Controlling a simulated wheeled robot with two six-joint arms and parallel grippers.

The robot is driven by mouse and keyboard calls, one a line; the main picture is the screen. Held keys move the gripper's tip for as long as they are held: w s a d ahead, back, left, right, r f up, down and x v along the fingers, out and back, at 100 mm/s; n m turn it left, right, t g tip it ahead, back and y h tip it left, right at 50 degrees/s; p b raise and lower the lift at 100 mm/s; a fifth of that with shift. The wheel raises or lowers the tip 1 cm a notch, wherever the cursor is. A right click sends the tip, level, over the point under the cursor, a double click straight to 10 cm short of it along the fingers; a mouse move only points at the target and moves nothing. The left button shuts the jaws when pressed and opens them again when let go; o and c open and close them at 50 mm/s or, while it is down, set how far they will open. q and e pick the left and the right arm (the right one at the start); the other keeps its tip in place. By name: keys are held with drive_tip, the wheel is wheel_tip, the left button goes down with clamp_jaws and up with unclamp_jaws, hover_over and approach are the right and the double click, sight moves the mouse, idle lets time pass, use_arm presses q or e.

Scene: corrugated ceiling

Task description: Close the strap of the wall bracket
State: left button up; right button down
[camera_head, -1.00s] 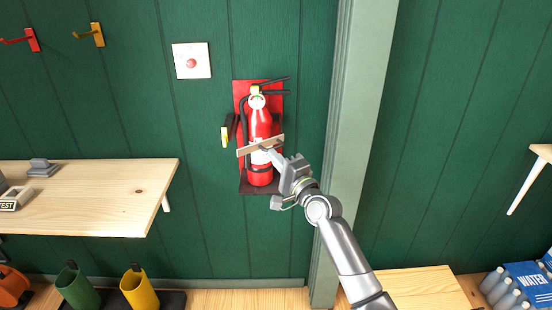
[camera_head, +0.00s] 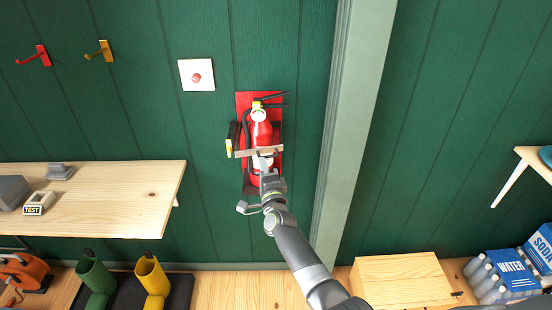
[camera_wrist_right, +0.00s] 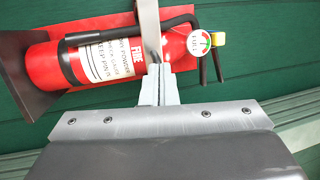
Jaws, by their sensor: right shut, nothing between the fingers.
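The wall bracket has a red backplate (camera_head: 244,101) and holds a red fire extinguisher (camera_head: 262,132) upright. Its pale beige strap (camera_head: 246,153) crosses the front of the extinguisher, its left end close to a yellow-tipped dark part (camera_head: 229,148) at the bracket's left side. I cannot tell whether that end is fastened. My right gripper (camera_head: 262,163) is shut and empty, its fingertips at the strap in front of the extinguisher. In the right wrist view the shut fingertips (camera_wrist_right: 157,72) overlap the strap (camera_wrist_right: 150,28); contact is unclear. My left gripper is not in view.
A pale wall post (camera_head: 352,130) stands right of the bracket. A wooden shelf (camera_head: 130,195) juts out at the left, with a grey box and a TEST device. A white plate with a red button (camera_head: 197,76) is above left. Boots and a wooden box are below.

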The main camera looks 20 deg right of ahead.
drive_tip(key=shift+w+a+f+b, duration=0.1)
drive_tip(key=shift+w+a+b, duration=0.25)
drive_tip(key=shift+w, duration=0.15)
drive_tip(key=shift+w+a+b, duration=0.25)
drive_tip(key=shift+w+b, duration=0.1)
drive_tip(key=shift+w, duration=0.1)
drive_tip(key=shift+r, duration=0.2)
